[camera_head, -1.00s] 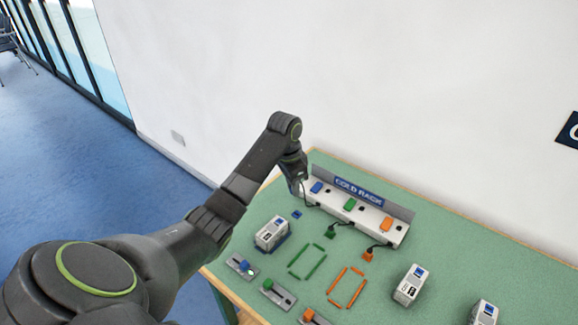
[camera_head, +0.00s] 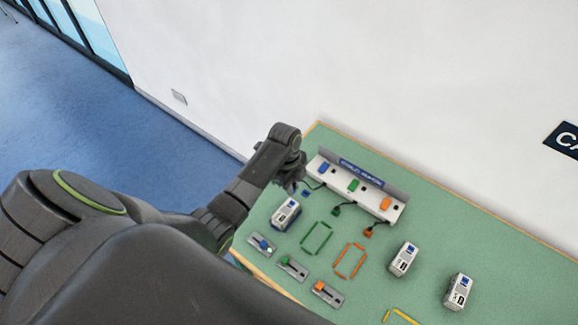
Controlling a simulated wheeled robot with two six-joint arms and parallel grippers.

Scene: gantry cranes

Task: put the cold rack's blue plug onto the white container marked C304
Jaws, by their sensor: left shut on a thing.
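The cold rack (camera_head: 395,213) stands at the table's back edge, with blue, green and orange blocks along it. My left gripper (camera_head: 292,189) is at the rack's left end, above the table. It is shut on what appears to be the blue plug, mostly hidden by the fingers; a dark cable runs from the rack towards it. A small blue piece (camera_head: 305,193) lies on the table just right of the gripper. White containers stand at left (camera_head: 286,213), middle (camera_head: 404,258) and right (camera_head: 459,290); their markings are too small to read. My right gripper is not in view.
The green plug (camera_head: 336,211) and orange plug (camera_head: 368,231) lie before the rack on cables. Green (camera_head: 317,239) and orange (camera_head: 350,260) outlines mark the green table. Three grey slider switches (camera_head: 293,268) line the front edge. The table's right part is mostly clear.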

